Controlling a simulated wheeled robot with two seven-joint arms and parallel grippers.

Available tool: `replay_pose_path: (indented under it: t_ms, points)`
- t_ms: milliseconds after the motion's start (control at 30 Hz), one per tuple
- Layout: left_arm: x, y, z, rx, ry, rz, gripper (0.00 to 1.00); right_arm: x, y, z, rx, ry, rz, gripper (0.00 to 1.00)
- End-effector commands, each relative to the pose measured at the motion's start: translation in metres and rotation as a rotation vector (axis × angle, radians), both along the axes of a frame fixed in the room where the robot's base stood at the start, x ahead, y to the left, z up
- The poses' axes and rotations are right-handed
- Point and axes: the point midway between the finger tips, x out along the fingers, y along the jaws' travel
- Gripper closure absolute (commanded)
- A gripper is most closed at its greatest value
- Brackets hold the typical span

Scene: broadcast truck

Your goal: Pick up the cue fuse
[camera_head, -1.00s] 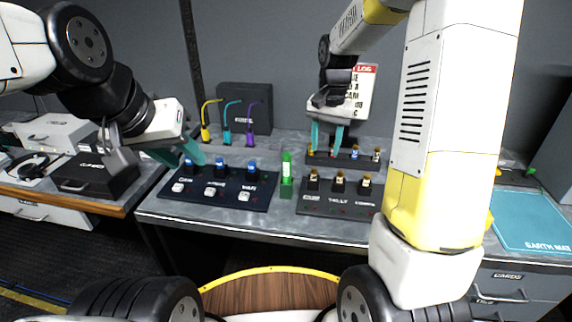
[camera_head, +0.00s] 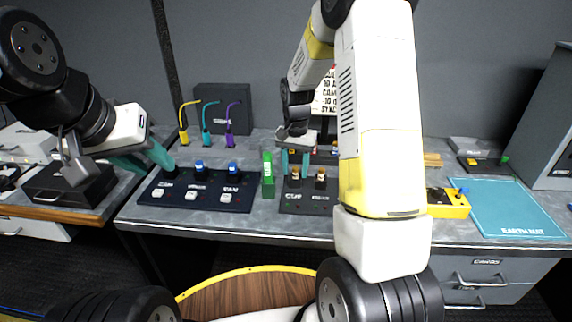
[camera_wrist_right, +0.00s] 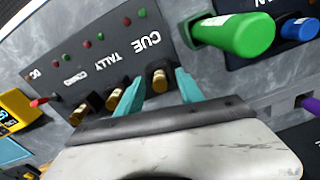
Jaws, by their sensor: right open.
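The cue fuse (camera_wrist_right: 160,78) is a small gold-brown cylinder with a black base, standing in the dark panel (camera_wrist_right: 110,45) beside the word CUE. In the head view the fuse (camera_head: 295,174) is at the panel's left end. My right gripper (camera_wrist_right: 157,90) is open, its teal fingers on either side of the fuse with visible gaps. In the head view my right gripper (camera_head: 295,162) is over the fuse. The tally fuse (camera_wrist_right: 115,98) is just outside one finger. My left gripper (camera_head: 160,169) is open and empty near the left end of the blue panel (camera_head: 200,200).
A green labelled cylinder (camera_head: 267,175) stands between the two panels, close to the right gripper. Yellow, teal and purple stalks (camera_head: 207,125) rise behind. A yellow box (camera_head: 450,203) and a teal earth mat (camera_head: 505,210) lie to the right.

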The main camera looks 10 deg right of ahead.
Motion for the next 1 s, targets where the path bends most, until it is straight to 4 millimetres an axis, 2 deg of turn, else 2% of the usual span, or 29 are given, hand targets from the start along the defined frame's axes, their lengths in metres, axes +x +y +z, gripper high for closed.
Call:
replay_pose_path:
  t_ms: [100, 133, 333, 767, 867, 1000]
  points:
    - [0.0, 0.0, 0.0, 0.0, 0.0, 0.0, 0.64, 0.0, 0.0, 0.0, 0.0, 0.0, 0.0, 0.56]
    - [0.0, 0.0, 0.0, 0.0, 0.0, 0.0, 0.64, 0.0, 0.0, 0.0, 0.0, 0.0, 0.0, 0.6]
    - [0.0, 0.0, 0.0, 0.0, 0.0, 0.0, 0.64, 0.0, 0.0, 0.0, 0.0, 0.0, 0.0, 0.99]
    - [0.0, 0.0, 0.0, 0.0, 0.0, 0.0, 0.64, 0.0, 0.0, 0.004, 0.0, -0.001, 0.0, 1.0]
    - [0.0, 0.0, 0.0, 0.0, 0.0, 0.0, 0.64, 0.0, 0.0, 0.01, 0.0, -0.001, 0.0, 1.0]
    - [0.0, 0.0, 0.0, 0.0, 0.0, 0.0, 0.64, 0.001, 0.0, 0.029, 0.0, -0.004, 0.0, 1.0]
